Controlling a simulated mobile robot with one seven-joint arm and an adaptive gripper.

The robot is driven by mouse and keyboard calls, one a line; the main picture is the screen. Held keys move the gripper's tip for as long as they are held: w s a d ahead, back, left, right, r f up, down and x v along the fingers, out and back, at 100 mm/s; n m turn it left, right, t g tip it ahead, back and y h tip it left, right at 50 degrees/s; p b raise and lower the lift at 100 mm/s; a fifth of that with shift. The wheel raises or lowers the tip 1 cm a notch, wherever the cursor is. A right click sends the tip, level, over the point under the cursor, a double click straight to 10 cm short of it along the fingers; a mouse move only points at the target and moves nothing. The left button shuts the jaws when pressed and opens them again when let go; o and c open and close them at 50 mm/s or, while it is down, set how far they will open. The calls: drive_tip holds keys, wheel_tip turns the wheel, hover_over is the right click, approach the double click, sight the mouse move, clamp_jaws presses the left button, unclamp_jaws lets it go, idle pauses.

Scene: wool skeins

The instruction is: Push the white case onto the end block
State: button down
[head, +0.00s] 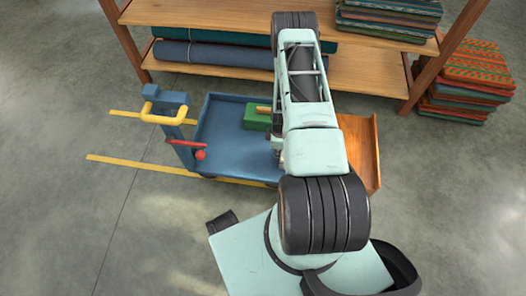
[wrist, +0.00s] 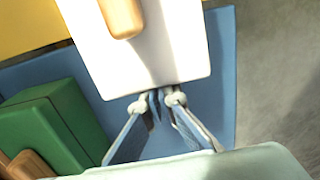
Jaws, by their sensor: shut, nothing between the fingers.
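The white case (wrist: 165,65), with a tan handle (wrist: 122,16), fills the upper middle of the wrist view, over the blue bed. In the head view my arm hides it. My gripper (wrist: 160,98) is shut and empty, its fingertips right at the case's near edge. I cannot tell whether they touch it. In the head view my arm also hides the fingertips. I cannot make out the end block for certain; a yellow-orange surface (wrist: 28,26) lies beyond the bed at the wrist view's upper left.
A green case (head: 256,118) lies on the blue cart (head: 222,150), left of my gripper; it also shows in the wrist view (wrist: 48,128). A red lever (head: 188,143) and yellow handle (head: 165,117) stand at the cart's left. A wooden piece (head: 361,140) is right of my arm. A shelf (head: 220,67) stands behind.

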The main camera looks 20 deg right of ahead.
drive_tip(key=s+d+b, duration=0.1)
drive_tip(key=s+d, duration=0.2)
drive_tip(key=d, duration=0.2)
drive_tip(key=s+d+b, duration=0.1)
drive_tip(key=s+d, duration=0.2)
drive_tip(key=d, duration=0.2)
drive_tip(key=s+d, duration=0.4)
drive_tip(key=d, duration=0.2)
drive_tip(key=shift+b, duration=0.4)
drive_tip(key=shift+w+a, duration=0.15)
drive_tip(key=shift+w+a+f+b, duration=0.1)
drive_tip(key=shift+w+a+b, duration=0.1)
drive_tip(key=shift+w+a, duration=0.25)
drive_tip(key=shift+w+a+b, duration=0.2)
drive_tip(key=shift+w+a, duration=0.05)
drive_tip(key=shift+a, duration=0.35)
drive_tip(key=shift+w+a+r+p, duration=0.15)
drive_tip(key=shift+a+r, duration=0.1)
drive_tip(key=shift+r, duration=0.15)
drive_tip(key=shift+w+a+r+p, duration=0.1)
drive_tip(key=shift+a+r+p, duration=0.1)
drive_tip(key=shift+r, duration=0.2)
wheel_tip(320, 180, up, 9)
drive_tip(key=p, duration=0.3)
drive_tip(key=shift+s+f, duration=0.1)
drive_tip(key=shift+f, duration=0.05)
